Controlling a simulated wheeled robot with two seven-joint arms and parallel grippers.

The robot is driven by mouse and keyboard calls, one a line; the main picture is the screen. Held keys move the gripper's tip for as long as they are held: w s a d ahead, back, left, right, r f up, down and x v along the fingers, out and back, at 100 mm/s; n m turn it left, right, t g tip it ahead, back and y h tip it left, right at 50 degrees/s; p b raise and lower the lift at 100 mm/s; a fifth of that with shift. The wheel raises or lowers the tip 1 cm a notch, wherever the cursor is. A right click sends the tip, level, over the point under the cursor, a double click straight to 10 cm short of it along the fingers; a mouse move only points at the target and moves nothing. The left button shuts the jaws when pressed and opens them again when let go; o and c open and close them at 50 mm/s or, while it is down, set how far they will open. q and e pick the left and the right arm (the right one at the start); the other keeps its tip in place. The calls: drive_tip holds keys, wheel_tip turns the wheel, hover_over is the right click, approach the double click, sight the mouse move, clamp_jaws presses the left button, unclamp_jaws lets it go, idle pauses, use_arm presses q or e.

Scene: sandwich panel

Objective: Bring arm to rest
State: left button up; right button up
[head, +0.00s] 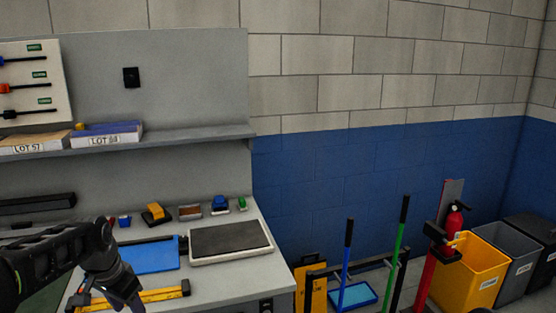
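My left arm comes in from the left edge over the workbench (215,274). Its dark gripper (127,294) hangs low near the bench's front, above or beside a yellow bar-shaped tool (165,294) with black ends. I cannot tell whether the gripper touches the tool or whether its fingers are apart. The lower part of the hand runs close to the frame's bottom. My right gripper is not in view.
A blue mat (152,257) and a dark-topped tray (230,241) lie on the bench. A shelf (190,134) holds lot boxes. Right of the bench are long-handled tools (399,240), an extinguisher (454,220) and bins (468,275).

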use_arm(q)
drive_tip(key=w+d+f+n+t+h, duration=0.15)
drive_tip(key=w+d+f, duration=0.25)
drive_tip(key=d+f, duration=0.4)
drive_tip(key=s+d+f+n+h, duration=0.1)
drive_tip(key=s+d+f, duration=0.2)
drive_tip(key=d+f, duration=0.35)
drive_tip(key=s+d+f+n, duration=0.2)
drive_tip(key=s+d+f, duration=0.15)
drive_tip(key=f, duration=0.55)
drive_tip(key=s+d+f+g, duration=0.1)
drive_tip(key=s+d+f, duration=0.2)
drive_tip(key=s, duration=0.5)
drive_tip(key=s+d+f+g+h, duration=0.1)
drive_tip(key=s+d+f, duration=0.3)
drive_tip(key=s, duration=0.4)
drive_tip(key=s+d+f+n+g, duration=0.1)
drive_tip(key=s+d+f, duration=0.3)
drive_tip(key=s, duration=0.4)
drive_tip(key=shift+f+h, duration=0.35)
drive_tip(key=shift+f, duration=0.15)
drive_tip(key=shift+s, duration=0.1)
